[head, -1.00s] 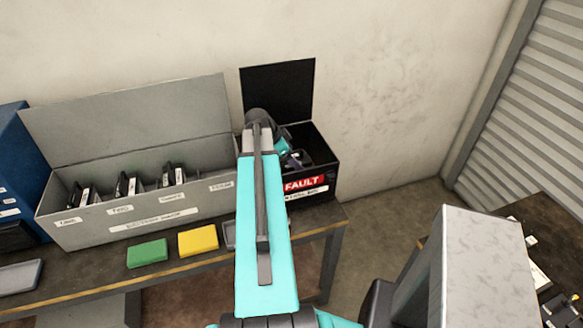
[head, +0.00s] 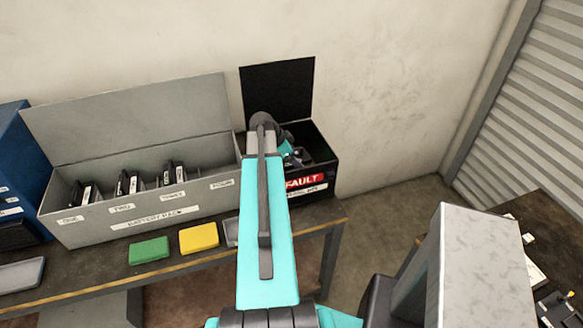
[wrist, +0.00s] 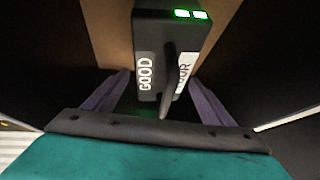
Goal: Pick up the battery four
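In the wrist view a dark battery (wrist: 185,30) carries a white GOOD label, a second label partly hidden that ends in "OUR", and two lit green lights. A dark stalk-like part stands in front of its face. My gripper (wrist: 159,78) has a finger on each side of the battery's near end. The fingers look apart, with a narrow gap on the left side. In the head view my gripper (head: 286,150) reaches down into the open black FAULT box (head: 318,190), and its fingers and the battery are hidden there.
A grey battery rack box (head: 150,222) with numbered labels stands left of the black box, with several batteries in its left slots. The slot labelled four looks empty. Green (head: 149,250) and yellow (head: 198,238) pads lie in front. Dark walls enclose my gripper closely.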

